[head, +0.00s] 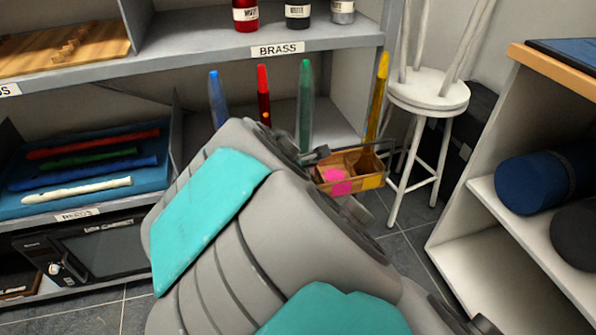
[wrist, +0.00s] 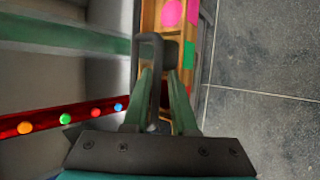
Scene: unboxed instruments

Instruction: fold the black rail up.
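The black rail (wrist: 149,39) shows in the wrist view as a dark, rounded loop at the near end of a wooden box (wrist: 149,20). One side of the loop runs down between the fingers of my gripper (wrist: 160,75). The two greenish fingers stand apart, with a gap beside the rail, so my gripper looks open around it. In the head view the box (head: 377,181) has pink and yellow patches, and the thin dark rail (head: 364,147) shows above its far side. My arm hides most of my gripper there. Whether a finger touches the rail is unclear.
Upright blue (head: 217,98), red (head: 263,90), green (head: 305,95) and yellow (head: 378,95) instruments stand on the shelf behind. A white stool (head: 430,92) is right of the box, and a shelf with a blue roll (head: 540,182) is farther right. Tiled floor (head: 405,255) is clear between.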

